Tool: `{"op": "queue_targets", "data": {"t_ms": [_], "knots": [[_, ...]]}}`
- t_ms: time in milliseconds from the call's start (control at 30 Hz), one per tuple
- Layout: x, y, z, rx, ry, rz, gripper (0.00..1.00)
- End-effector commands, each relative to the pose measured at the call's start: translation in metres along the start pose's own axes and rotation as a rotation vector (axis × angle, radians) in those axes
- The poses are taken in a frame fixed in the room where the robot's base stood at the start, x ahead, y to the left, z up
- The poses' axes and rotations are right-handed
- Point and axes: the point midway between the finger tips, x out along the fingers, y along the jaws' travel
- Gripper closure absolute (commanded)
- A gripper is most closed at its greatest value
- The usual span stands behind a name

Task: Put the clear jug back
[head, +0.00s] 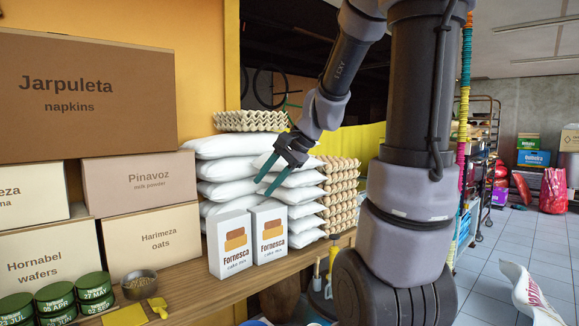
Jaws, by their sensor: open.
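No clear jug can be made out in the head view. My gripper (269,183) is in the middle of the picture, with its two teal fingers apart and nothing between them. It hangs above two white Fornesca cake mix boxes (229,244) and in front of the stacked white sacks. The fingers point down and to the left.
A wooden shelf (196,291) holds cartons (135,185) on the left, several green tins (56,290), a metal cup (139,284), white sacks (217,168) and egg trays (340,195). A white sack (530,297) lies on the tiled floor at right.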

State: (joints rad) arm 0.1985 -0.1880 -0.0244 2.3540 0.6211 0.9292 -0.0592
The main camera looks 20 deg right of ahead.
Motion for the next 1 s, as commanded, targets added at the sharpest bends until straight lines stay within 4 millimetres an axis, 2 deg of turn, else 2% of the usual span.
{"op": "queue_targets", "data": {"t_ms": [33, 100, 200, 333, 533, 900, 967, 1000], "knots": [[-0.017, 0.002, 0.021, -0.104, 0.026, 0.015, 0.57], [-0.035, 0.011, 0.042, -0.237, 0.065, 0.046, 0.57], [-0.06, 0.026, 0.066, -0.41, 0.131, 0.086, 0.57], [-0.086, 0.044, 0.084, -0.586, 0.215, 0.125, 0.57], [-0.105, 0.058, 0.092, -0.713, 0.291, 0.155, 0.57], [-0.107, 0.06, 0.092, -0.726, 0.299, 0.16, 0.57], [-0.107, 0.06, 0.092, -0.726, 0.299, 0.16, 0.5], [-0.107, 0.06, 0.092, -0.726, 0.299, 0.16, 0.5]]}}
